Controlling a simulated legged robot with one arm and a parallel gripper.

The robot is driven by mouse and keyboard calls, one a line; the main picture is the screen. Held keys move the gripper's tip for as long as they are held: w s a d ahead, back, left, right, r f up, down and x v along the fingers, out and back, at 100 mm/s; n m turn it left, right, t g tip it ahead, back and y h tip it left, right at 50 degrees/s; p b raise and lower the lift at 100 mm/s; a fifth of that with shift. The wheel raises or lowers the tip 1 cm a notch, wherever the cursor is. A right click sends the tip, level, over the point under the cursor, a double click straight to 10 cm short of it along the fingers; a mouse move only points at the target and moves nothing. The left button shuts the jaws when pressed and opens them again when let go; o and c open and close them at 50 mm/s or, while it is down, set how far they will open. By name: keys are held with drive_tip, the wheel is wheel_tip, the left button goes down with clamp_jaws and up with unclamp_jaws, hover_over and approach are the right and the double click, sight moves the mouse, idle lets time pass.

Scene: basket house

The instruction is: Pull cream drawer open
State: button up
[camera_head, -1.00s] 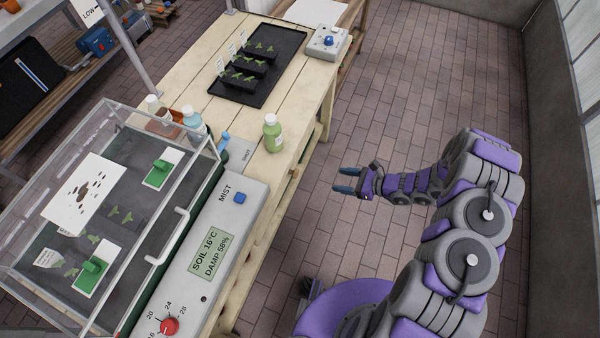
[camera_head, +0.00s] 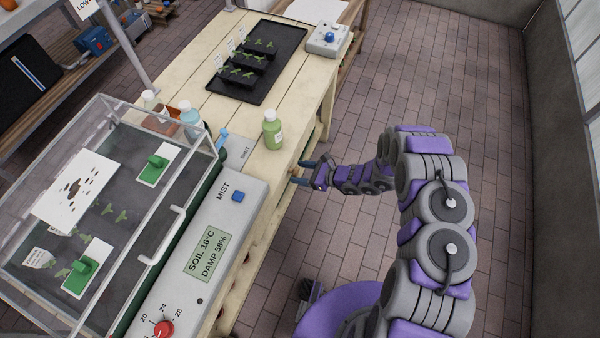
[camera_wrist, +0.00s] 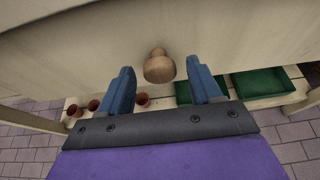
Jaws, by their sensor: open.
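The cream drawer front (camera_wrist: 215,35) fills the upper part of the wrist view. Its round wooden knob (camera_wrist: 159,67) stands out near the middle. My gripper (camera_wrist: 161,76) is open, with one blue finger on each side of the knob in the picture. I cannot tell whether either finger touches it. In the head view my gripper (camera_head: 303,172) is at the right side of the wooden bench (camera_head: 273,170), below its top. The drawer front is mostly hidden there by the bench edge.
Green trays (camera_wrist: 262,83) and small terracotta pots (camera_wrist: 93,105) sit on a low shelf below the drawer. A green bottle (camera_head: 272,130) stands near the bench edge above my gripper. The tiled floor (camera_head: 400,85) to the right is clear.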

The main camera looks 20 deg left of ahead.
drive_tip(key=shift+a+f, duration=0.15)
drive_tip(key=shift+a, duration=0.25)
clamp_jaws()
idle(0.4)
